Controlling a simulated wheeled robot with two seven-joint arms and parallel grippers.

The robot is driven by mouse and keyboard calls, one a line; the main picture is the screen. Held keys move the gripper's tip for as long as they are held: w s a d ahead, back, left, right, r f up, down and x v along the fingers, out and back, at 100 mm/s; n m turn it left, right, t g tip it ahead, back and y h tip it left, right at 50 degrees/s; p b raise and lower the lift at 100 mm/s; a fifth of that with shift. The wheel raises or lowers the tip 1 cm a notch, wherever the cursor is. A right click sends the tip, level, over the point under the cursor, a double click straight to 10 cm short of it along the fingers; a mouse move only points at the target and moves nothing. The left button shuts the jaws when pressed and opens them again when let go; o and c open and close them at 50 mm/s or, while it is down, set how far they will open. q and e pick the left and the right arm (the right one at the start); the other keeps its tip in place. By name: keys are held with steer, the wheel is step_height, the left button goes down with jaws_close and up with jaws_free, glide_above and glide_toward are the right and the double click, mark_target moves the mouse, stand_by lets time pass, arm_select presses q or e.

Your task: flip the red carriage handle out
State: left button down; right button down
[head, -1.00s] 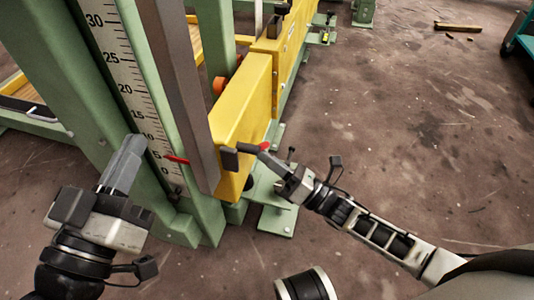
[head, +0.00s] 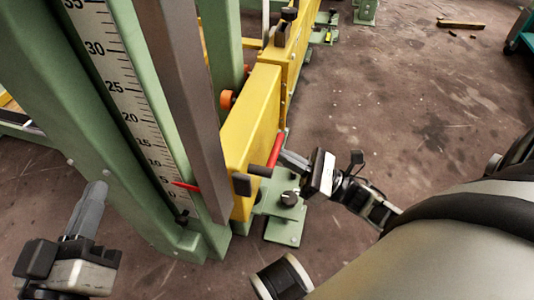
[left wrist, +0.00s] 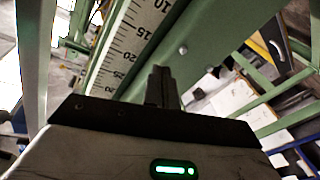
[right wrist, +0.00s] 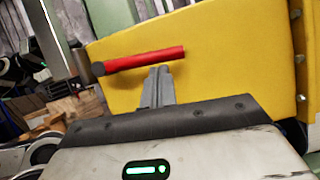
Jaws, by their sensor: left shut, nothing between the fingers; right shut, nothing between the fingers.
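The red carriage handle (head: 274,150) has a dark end and sits at the face of the yellow carriage beam (head: 250,115). In the right wrist view the handle (right wrist: 145,58) lies nearly level across the yellow panel, its black end (right wrist: 98,69) to the left. My right gripper (head: 284,154) is shut and empty, its fingertips at the handle's right side. In the right wrist view the fingertips (right wrist: 158,70) are just below the bar; I cannot tell whether they touch. My left gripper (head: 97,190) is shut and empty, in front of the green post.
A ruler scale (head: 110,65) with a red pointer (head: 185,186) runs up the green post (head: 45,75). A grey-brown vertical bar (head: 180,90) stands before the yellow beam. A green foot plate (head: 285,220) lies below.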

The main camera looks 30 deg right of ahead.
mark_target(261, 156)
arm_select(q)
steer(key=shift+a, duration=0.2)
arm_select(e)
steer(key=shift+w+d+r, duration=0.1)
steer(key=shift+d+r, duration=0.05)
steer(key=shift+r, duration=0.15)
arm_select(q)
steer(key=shift+s+f, duration=0.15)
steer(key=shift+f, duration=0.1)
